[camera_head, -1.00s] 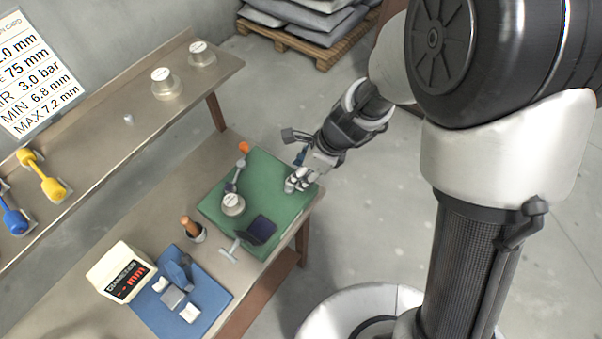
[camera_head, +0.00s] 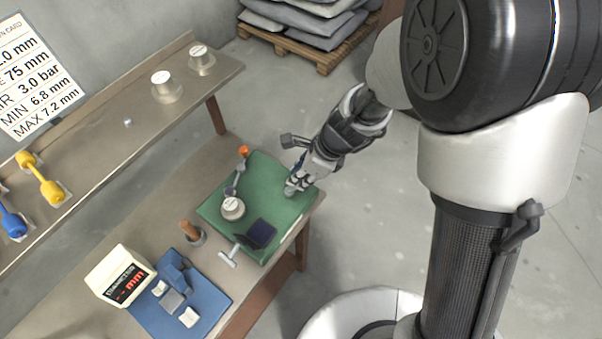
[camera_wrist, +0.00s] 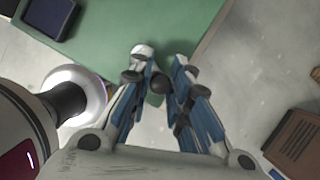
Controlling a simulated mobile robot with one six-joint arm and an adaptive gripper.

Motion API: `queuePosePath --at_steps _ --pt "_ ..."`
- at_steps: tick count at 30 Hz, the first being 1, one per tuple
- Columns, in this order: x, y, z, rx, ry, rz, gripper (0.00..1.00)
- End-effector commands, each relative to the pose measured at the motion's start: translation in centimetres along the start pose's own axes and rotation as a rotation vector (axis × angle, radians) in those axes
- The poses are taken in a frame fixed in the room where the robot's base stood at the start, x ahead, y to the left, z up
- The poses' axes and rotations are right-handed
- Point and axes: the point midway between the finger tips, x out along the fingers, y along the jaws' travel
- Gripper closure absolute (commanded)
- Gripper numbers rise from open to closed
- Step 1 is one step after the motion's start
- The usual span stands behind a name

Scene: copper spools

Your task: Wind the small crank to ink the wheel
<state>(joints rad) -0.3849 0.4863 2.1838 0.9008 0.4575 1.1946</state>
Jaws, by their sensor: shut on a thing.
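My gripper (camera_head: 294,184) is low over the right part of the green mat (camera_head: 268,178). In the wrist view its blue-padded fingers (camera_wrist: 165,78) are close together with a small dark round knob (camera_wrist: 160,84) between their tips. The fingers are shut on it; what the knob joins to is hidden. A crank-like grey arm with an orange knob (camera_head: 243,150) stands on the mat's far left side, apart from my gripper. A round grey piece with a white top (camera_head: 232,208) sits near the mat's middle left. I cannot tell which part is the inking wheel.
A dark navy pad (camera_head: 262,233) lies near the mat's front edge and shows in the wrist view (camera_wrist: 50,16). A grey T-shaped handle (camera_head: 229,258) is beside it. A blue fixture (camera_head: 178,295) and display box (camera_head: 118,272) stand left. Open floor lies right of the bench.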

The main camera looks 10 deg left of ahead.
Motion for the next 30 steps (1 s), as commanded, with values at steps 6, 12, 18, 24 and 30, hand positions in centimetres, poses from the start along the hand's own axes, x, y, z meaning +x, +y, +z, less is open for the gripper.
queuePosePath --at_steps 6,12,18,24,30 --pt "0.0 0.0 0.0 -0.008 0.0 0.004 1.0" --pt "0.0 -0.1 0.2 -0.063 0.0 0.028 1.0" --pt "0.1 -0.5 0.5 -0.185 0.001 0.079 1.0" --pt "0.3 -0.8 1.1 -0.355 0.0 0.15 1.0" --pt "0.5 -0.9 1.6 -0.533 0.001 0.224 1.0"
